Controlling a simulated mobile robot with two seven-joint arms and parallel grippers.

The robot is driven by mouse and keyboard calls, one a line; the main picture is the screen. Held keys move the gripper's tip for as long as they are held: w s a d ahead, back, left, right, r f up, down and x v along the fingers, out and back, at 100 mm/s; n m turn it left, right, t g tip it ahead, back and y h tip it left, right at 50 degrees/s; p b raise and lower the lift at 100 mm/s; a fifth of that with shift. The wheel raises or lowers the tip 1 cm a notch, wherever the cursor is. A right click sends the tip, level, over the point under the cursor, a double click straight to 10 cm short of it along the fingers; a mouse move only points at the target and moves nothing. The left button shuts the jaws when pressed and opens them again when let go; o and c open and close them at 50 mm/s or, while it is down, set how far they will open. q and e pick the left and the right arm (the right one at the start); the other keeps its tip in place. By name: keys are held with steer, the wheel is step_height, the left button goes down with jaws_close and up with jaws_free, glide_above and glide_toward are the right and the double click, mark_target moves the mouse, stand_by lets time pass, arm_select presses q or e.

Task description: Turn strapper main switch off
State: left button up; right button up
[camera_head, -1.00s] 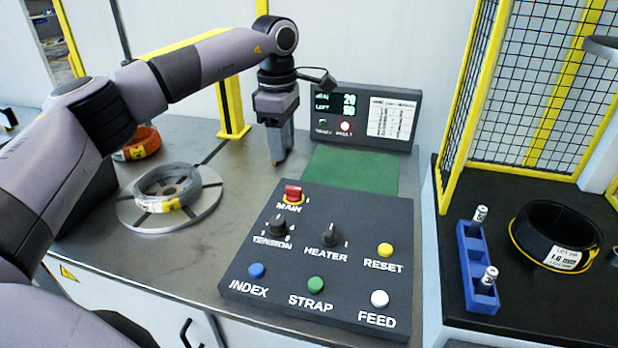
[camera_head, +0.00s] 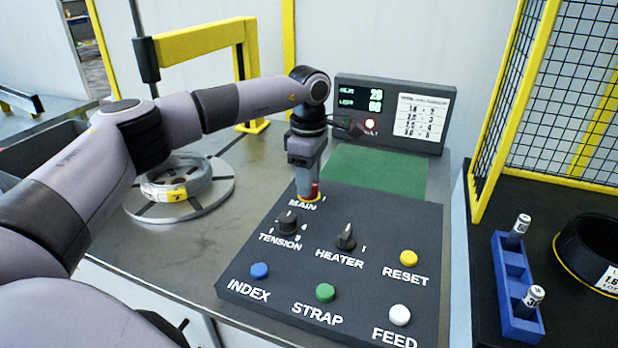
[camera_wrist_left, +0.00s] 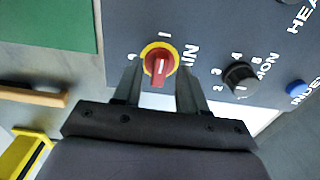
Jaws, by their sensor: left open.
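The main switch is a red knob on a yellow ring at the top left of the dark control panel (camera_head: 375,225). In the head view the red knob (camera_head: 315,190) is partly hidden by my left gripper (camera_head: 308,190), which reaches down over it from behind. In the left wrist view the red knob (camera_wrist_left: 159,68) shows whole, its white line towards the "I" mark side. My left gripper (camera_wrist_left: 160,85) is open there, one finger on each side of the knob, with gaps visible. My right gripper is not in view.
The tension knob (camera_head: 287,223) and heater knob (camera_head: 346,237) sit close below the switch. A display unit (camera_head: 390,115) stands behind a green mat (camera_head: 375,172). A blue holder (camera_head: 513,285) is at right. A coil (camera_head: 176,182) lies on a round plate at left.

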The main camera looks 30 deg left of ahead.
arm_select(q)
steer(key=shift+f, duration=0.15)
jaws_close()
